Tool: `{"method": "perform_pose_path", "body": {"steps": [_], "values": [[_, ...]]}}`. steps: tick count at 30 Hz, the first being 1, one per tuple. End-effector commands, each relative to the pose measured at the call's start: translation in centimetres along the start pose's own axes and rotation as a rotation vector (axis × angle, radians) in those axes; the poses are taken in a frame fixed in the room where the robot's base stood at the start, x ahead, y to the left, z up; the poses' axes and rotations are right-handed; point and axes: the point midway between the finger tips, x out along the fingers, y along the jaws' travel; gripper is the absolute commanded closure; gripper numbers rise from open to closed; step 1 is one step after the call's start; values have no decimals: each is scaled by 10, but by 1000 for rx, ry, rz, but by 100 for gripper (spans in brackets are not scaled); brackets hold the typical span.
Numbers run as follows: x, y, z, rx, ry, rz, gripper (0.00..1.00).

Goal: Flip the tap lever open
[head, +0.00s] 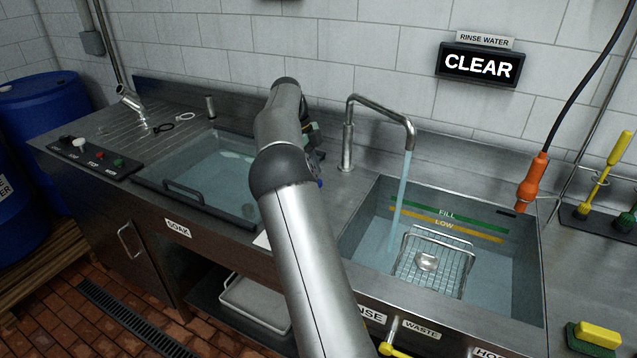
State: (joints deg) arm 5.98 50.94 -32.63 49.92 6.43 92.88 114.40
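A steel gooseneck tap (348,135) stands behind the right basin. A stream of water (401,195) runs from its spout into that basin. I cannot make out a lever on this tap; my arm covers the counter just left of it. My arm reaches over the counter between the two basins. A dark part of my gripper (312,135) shows past the arm's right side, left of the tap; its fingers are hidden.
The right basin (525,265) holds water and a wire basket (435,262). The left soak basin (150,188) has a black-handled lid or frame. A yellow waste handle (395,350) sits on the front. An orange hose grip (532,182) hangs right. A wall sign (478,66) reads CLEAR.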

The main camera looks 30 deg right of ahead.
Motion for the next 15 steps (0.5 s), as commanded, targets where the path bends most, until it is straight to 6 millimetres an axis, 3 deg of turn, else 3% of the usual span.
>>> {"method": "perform_pose_path", "body": {"steps": [6,15], "values": [[-21,-1,1,-1,0,0,100],[-23,0,1,-1,1,1,100]]}}
